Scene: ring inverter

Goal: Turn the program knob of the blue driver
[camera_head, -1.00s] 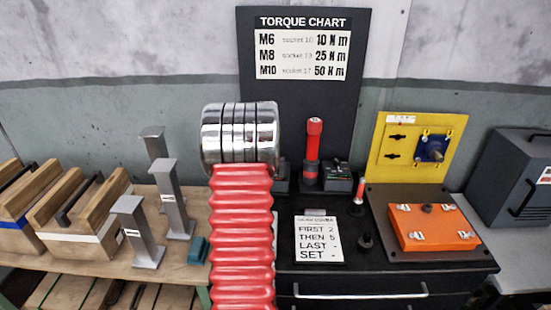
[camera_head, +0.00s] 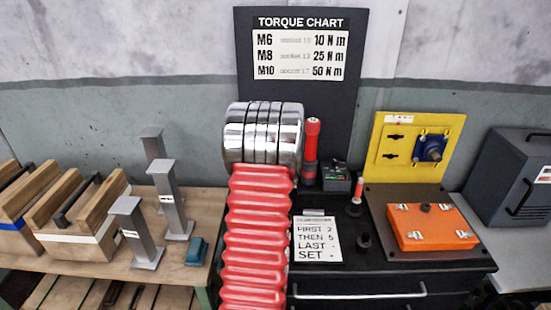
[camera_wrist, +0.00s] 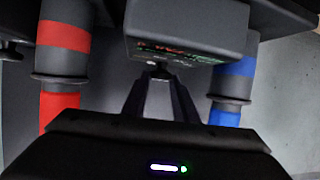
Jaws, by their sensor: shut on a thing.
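In the wrist view, the blue-banded driver (camera_wrist: 232,85) stands at the right and the red-banded driver (camera_wrist: 62,70) at the left. A dark grey box (camera_wrist: 190,25) with small red and green lettering is between them. My gripper (camera_wrist: 160,78) has its fingers closed together at the box's lettered side, on a small dark knob (camera_wrist: 160,70) that is mostly hidden by the fingertips. In the head view, the red driver (camera_head: 312,140) stands right of my arm. The blue driver and my gripper are hidden behind my arm there.
A box with a green display (camera_head: 337,178) stands by the red driver. A printed card (camera_head: 316,240), an orange case (camera_head: 434,228) and a yellow panel (camera_head: 390,160) are to the right.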

